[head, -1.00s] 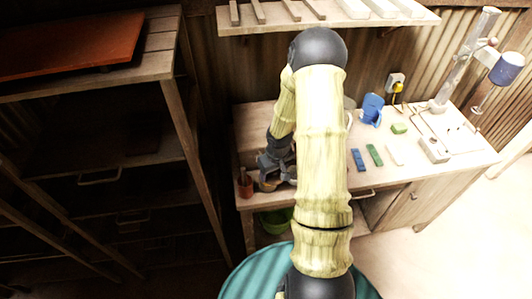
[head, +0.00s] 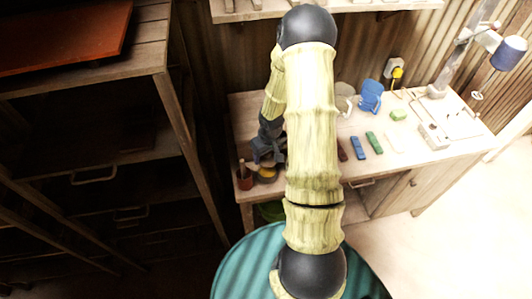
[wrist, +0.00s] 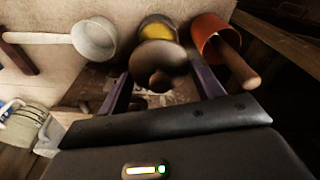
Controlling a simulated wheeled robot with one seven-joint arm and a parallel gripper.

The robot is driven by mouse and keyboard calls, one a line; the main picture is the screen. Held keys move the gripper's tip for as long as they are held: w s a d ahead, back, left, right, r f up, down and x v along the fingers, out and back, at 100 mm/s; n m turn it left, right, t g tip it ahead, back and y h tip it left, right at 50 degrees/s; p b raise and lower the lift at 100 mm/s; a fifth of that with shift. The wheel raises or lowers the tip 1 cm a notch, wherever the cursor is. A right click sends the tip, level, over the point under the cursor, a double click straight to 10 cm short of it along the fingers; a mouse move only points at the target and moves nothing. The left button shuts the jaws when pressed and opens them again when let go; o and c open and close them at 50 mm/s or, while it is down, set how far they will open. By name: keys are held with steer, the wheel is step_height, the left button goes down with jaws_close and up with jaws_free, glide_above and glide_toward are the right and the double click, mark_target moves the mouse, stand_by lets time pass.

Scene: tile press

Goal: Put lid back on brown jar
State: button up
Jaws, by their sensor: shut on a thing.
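My gripper (wrist: 160,70) is shut on a brown round lid (wrist: 160,56), whose knob faces the wrist camera. The brown jar (wrist: 157,20) is just beyond the lid in the wrist view, with yellow inside its open mouth. The lid overlaps the near part of the jar in that view; I cannot tell how large the gap is. In the head view the jar (head: 266,176) stands near the worktop's left end, and my gripper (head: 267,154) is just above it. The lid is too dark to make out there.
A red-orange pot (wrist: 212,36) with a wooden handle stands close beside the jar. A white ladle-like pan (wrist: 95,40) is on its other side. Colored blocks (head: 359,147) and a blue item (head: 370,97) lie farther right on the worktop (head: 405,165). A dark shelf stands left.

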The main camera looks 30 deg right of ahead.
steer(key=shift+s+d+f+b, duration=0.1)
steer(key=shift+d+f+b, duration=0.05)
steer(key=shift+f+b, duration=0.2)
step_height(320, 180, down, 4)
steer(key=b, duration=0.3)
steer(key=shift+b, duration=0.3)
steer(key=shift+f+b, duration=0.7)
steer(key=shift+f, duration=0.2)
steer(key=shift+f, duration=0.1)
stand_by(1.4)
steer(key=o, duration=1.2)
steer(key=shift+o, duration=0.2)
